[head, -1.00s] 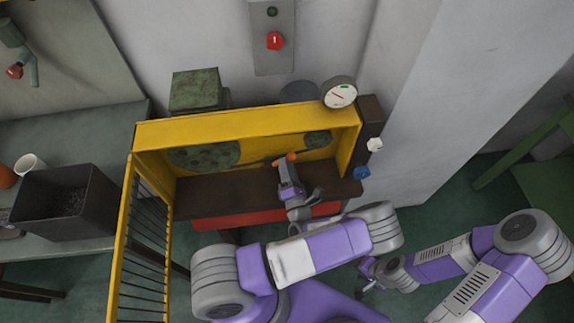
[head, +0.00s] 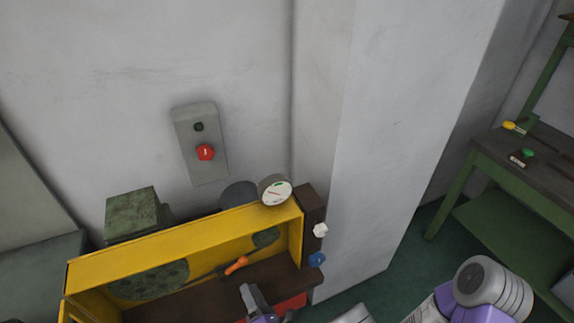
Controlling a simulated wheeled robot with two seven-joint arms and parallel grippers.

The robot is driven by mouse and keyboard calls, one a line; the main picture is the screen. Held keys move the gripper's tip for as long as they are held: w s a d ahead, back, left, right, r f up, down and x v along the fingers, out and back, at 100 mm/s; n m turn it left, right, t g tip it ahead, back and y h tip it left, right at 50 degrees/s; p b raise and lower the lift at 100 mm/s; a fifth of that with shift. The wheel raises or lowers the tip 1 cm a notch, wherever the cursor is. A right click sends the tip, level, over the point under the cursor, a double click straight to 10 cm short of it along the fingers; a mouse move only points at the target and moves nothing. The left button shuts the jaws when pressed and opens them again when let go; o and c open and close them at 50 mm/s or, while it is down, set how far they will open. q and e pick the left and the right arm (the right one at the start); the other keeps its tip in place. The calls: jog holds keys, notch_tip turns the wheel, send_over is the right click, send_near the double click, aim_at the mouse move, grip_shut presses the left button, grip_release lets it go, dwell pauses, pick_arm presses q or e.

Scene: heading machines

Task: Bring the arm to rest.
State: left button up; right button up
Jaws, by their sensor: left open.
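My left gripper (head: 248,290) is at the bottom edge of the head view, in front of the open yellow machine housing (head: 180,244). Its jaws are open and I see nothing between them. An orange-handled lever or tool (head: 236,265) lies inside the housing, a little beyond and left of the fingertips, with a visible gap. Most of my left arm is below the picture. Part of my right arm (head: 490,290) shows at the lower right, but its gripper is out of view.
A grey wall box with a red knob (head: 205,152) hangs above the machine. A dial gauge (head: 275,190) and white (head: 320,230) and blue (head: 317,259) knobs are at its right end. A wall pillar (head: 390,150) stands beside it. A green table (head: 520,170) is far right.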

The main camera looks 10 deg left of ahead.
pick_arm(q)
jog(key=s+a+r+n+g+y+p, duration=0.3)
jog(key=s+r+n+g+p, duration=0.3)
jog(key=n+g, duration=0.35)
jog(key=s+f+n+g+h, duration=0.5)
jog(key=s+f+n+g, duration=0.3)
jog(key=s+g, duration=0.2)
jog(key=s+d+f+n+g+h+b, duration=0.1)
jog(key=s+d+f+n+h, duration=0.15)
jog(key=d+n+h, duration=0.45)
jog(key=s+d+f+n+g+h, duration=0.1)
jog(key=d+f+n+h, duration=0.2)
jog(key=d+n+h, duration=0.4)
jog(key=w+a+f+n+t+h+b, duration=0.1)
jog(key=w+f+n+t+b, duration=0.2)
jog(key=n, duration=0.8)
jog(key=w+t+b, duration=0.2)
jog(key=w+t, duration=0.2)
jog(key=w, duration=0.1)
jog(key=shift+w+h, duration=0.3)
